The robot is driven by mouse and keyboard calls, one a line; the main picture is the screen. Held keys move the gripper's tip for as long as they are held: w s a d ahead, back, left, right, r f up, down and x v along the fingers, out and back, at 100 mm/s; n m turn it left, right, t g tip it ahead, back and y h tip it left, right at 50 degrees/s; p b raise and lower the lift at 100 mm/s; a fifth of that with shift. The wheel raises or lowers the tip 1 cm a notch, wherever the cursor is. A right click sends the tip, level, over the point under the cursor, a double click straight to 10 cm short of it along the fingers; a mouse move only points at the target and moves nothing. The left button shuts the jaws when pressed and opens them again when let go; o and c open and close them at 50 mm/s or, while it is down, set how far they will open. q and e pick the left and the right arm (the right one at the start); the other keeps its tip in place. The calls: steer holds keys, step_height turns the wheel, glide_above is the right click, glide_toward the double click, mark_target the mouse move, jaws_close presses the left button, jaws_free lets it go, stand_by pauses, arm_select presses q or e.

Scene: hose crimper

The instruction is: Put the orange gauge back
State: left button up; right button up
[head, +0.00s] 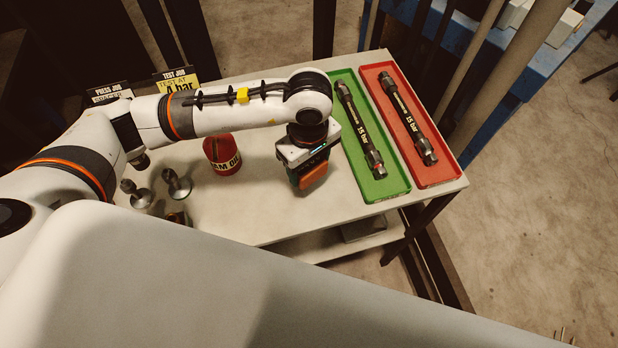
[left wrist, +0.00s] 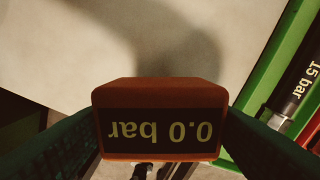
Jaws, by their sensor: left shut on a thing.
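The orange gauge (left wrist: 160,93) fills the middle of the left wrist view, its dark display reading 0.0 bar upside down. My left gripper (left wrist: 160,140) has one dark finger on each side of it and is shut on it. In the head view the orange gauge (head: 313,177) hangs under my left gripper (head: 308,168), over the table just left of the green tray. In the left wrist view a shadow falls on the table beyond the gauge. My right gripper is in neither view.
The green tray (head: 385,188) and the red tray (head: 447,171) each hold a hose marked 15 bar. Two signs (head: 175,78) stand at the back. The table (head: 262,205) is clear around the gauge.

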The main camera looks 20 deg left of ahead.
mark_target(310, 188)
arm_select(q)
steer(key=shift+f, duration=0.65)
steer(key=shift+w+d+f, duration=0.1)
steer(key=shift+w+f, duration=0.05)
steer(key=shift+f, duration=0.5)
step_height(310, 188, down, 3)
steer(key=shift+f+p, duration=0.1)
steer(key=shift+p, duration=0.45)
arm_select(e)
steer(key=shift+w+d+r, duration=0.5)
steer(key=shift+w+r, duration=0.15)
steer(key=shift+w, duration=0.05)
arm_select(q)
steer(key=shift+f+b, duration=0.2)
steer(key=shift+b, duration=0.1)
steer(key=o, duration=1.3)
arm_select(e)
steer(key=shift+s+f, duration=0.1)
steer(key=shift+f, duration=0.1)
arm_select(q)
steer(key=shift+r, duration=0.15)
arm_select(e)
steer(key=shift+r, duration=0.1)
